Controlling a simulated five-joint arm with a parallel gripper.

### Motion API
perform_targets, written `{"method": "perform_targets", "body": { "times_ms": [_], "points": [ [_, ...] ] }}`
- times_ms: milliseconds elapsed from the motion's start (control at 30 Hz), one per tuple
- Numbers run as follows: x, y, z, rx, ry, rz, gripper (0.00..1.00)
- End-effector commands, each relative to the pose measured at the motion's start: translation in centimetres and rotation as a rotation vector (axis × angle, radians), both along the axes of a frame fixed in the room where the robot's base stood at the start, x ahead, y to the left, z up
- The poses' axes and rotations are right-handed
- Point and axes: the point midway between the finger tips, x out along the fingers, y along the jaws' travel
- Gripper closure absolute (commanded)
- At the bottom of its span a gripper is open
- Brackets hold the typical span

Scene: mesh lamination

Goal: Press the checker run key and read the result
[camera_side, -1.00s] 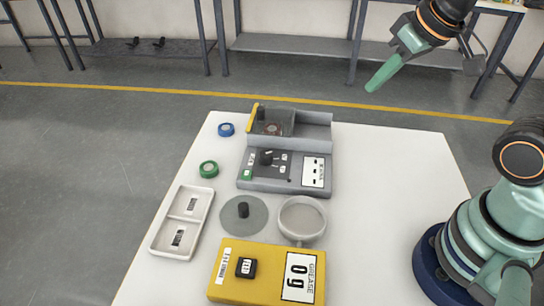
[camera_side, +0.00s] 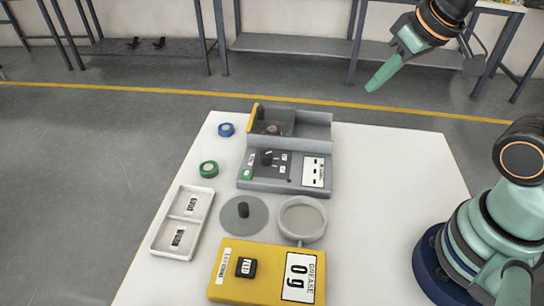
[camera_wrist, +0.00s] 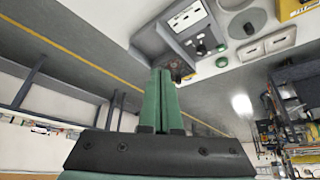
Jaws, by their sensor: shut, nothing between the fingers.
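The grey checker (camera_side: 254,184) sits on the white table, with a green key (camera_side: 247,174) at its front left corner, a black knob (camera_side: 267,157) and a white display panel (camera_side: 314,172) on the right. The panel's marks are too small to read. An open bay with a yellow left edge (camera_side: 253,115) stands behind the panel. My gripper (camera_side: 373,86) is shut and empty, raised in the air to the right of and beyond the checker, well apart from it. In the wrist view my shut fingers (camera_wrist: 161,74) cover part of the checker (camera_wrist: 153,38).
A yellow scale (camera_side: 235,285) reading 0g stands at the front. Behind it are a round grey plate (camera_side: 232,222) with a black knob and a shallow dish (camera_side: 303,219). A white tray (camera_side: 158,246), green disc (camera_side: 208,169) and blue disc (camera_side: 226,129) lie left.

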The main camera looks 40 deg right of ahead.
Motion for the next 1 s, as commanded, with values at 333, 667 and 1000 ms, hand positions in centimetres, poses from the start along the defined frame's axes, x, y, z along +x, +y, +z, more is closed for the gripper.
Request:
{"method": "perform_targets", "body": {
  "times_ms": [333,667,1000],
  "points": [
    [4.2,3.0,-1.4,0.083,-0.047,-0.05,1.0],
    [10.2,10.1,-5.1,0.274,-0.124,-0.145,1.0],
    [13.0,17.5,-9.6,0.477,-0.159,-0.221,1.0]
  ]
}}
